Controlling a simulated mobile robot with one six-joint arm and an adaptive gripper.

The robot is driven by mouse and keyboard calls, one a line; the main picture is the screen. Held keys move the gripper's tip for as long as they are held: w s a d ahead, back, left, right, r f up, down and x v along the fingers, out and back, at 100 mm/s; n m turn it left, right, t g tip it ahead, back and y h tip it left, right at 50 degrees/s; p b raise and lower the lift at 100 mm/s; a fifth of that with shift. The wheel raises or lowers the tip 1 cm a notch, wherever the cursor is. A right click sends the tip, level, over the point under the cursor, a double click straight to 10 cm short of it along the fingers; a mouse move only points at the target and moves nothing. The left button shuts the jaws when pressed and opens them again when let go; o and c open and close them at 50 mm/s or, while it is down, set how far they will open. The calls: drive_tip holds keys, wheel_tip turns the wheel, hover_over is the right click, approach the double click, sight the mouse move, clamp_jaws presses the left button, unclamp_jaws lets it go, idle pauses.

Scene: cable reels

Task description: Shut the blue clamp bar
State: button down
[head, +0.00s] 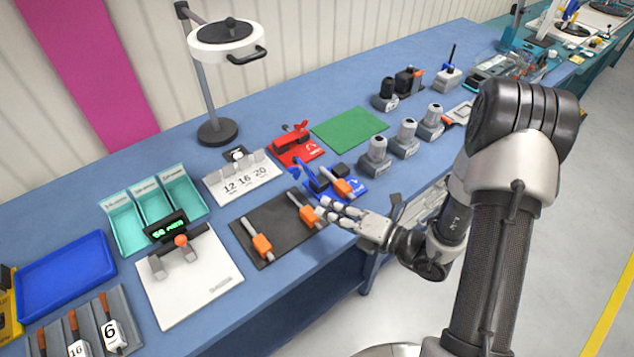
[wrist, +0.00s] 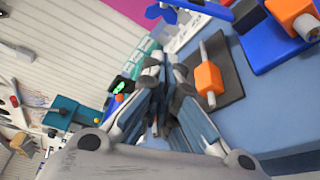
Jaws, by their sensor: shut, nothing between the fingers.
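The blue clamp (head: 350,194) sits near the front edge of the bench, with an orange-sleeved piece (head: 343,188) lying in it. Its blue bar (head: 298,171) sticks up at the left end of the base and looks raised. In the wrist view the blue base (wrist: 268,45) is at the upper right, and a blue bar (wrist: 208,8) crosses the top edge. My gripper (head: 325,209) is shut and empty, in front of the clamp and close to the dark mat. Its fingers (wrist: 165,68) fill the middle of the wrist view. I cannot tell whether they touch anything.
A dark mat (head: 280,238) with two orange-sleeved pieces lies left of my gripper. A red clamp (head: 292,150) stands behind the blue one. Grey bottle-like tools (head: 376,155) stand to the right. A green mat (head: 350,128) is clear.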

sight(295, 177)
drive_tip(key=b+x, duration=0.2)
drive_tip(key=x, duration=0.8)
drive_tip(key=shift+w+a+f, duration=0.1)
drive_tip(key=shift+a+f, duration=0.05)
drive_tip(key=shift+a, duration=0.1)
drive_tip(key=d, duration=0.1)
drive_tip(key=w+d+r, duration=0.1)
drive_tip(key=w+d+b, duration=0.1)
drive_tip(key=shift+d+r, duration=0.25)
drive_tip(key=shift+r, duration=0.1)
